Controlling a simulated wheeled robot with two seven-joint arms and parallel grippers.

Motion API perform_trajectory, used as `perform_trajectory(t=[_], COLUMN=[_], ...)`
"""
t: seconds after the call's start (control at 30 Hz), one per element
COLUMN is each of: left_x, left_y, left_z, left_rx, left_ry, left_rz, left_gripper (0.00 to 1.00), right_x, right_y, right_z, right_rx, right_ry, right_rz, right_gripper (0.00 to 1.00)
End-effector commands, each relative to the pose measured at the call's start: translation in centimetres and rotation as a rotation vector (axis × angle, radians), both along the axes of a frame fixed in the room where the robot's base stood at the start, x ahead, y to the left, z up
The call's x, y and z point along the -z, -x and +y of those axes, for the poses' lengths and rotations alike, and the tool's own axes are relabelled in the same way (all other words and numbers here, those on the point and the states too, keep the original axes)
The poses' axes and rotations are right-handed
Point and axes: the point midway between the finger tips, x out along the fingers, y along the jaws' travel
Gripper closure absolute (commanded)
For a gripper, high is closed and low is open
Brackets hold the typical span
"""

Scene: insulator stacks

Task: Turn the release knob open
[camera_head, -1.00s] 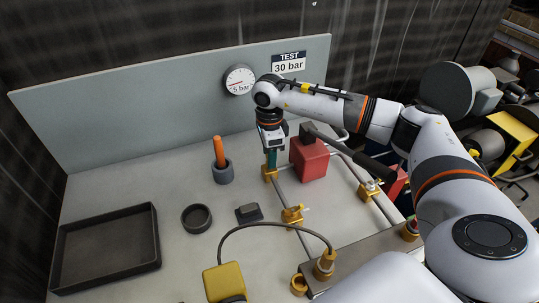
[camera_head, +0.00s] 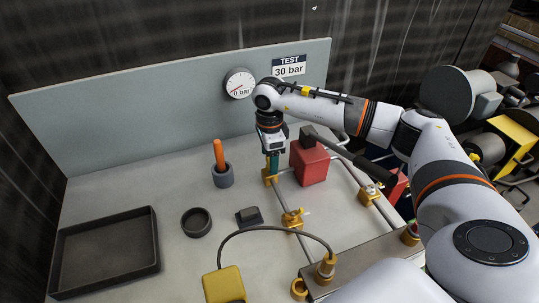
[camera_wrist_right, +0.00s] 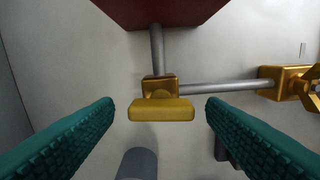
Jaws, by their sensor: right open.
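The release knob (camera_wrist_right: 162,110) is a gold bar handle on a gold valve block at the end of a thin pipe. In the right wrist view its bar lies level across the picture, between my fingers with a gap on each side. In the head view the gold block (camera_head: 268,179) shows just under my right gripper (camera_head: 272,163), which points down over it. My right gripper's teal fingers (camera_wrist_right: 160,104) are open and hold nothing. The gauge (camera_head: 239,84) on the back panel reads 0 bar. My left gripper is out of view.
A red block (camera_head: 311,164) with a dark lever stands close right of my gripper. A grey cup (camera_head: 223,178) with an orange handle stands to the left. A second gold valve (camera_head: 292,219), black tray (camera_head: 157,252), dark ring (camera_head: 196,222) and yellow box (camera_head: 225,286) are nearer.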

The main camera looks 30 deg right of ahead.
Motion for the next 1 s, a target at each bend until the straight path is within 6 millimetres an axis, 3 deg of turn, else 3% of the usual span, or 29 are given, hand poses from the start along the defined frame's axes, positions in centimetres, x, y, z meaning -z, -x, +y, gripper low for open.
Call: perform_trajectory(t=[0.17,0.6,0.8,1.0], left_x=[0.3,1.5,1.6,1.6], left_y=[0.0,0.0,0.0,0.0], left_z=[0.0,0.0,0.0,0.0], left_rx=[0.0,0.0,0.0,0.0], left_ry=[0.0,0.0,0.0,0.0], left_rz=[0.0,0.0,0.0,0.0], left_gripper=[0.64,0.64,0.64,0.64], right_x=[-1.4,-10.1,-11.8,-12.1], right_y=[-0.1,-0.1,0.0,0.0], right_z=[0.0,0.0,0.0,0.0], right_rx=[-0.001,0.0,0.0,0.0], right_ry=[0.0,-0.001,-0.001,-0.001], right_rz=[-0.003,-0.004,-0.001,-0.001], right_gripper=[0.35,0.35,0.35,0.35])
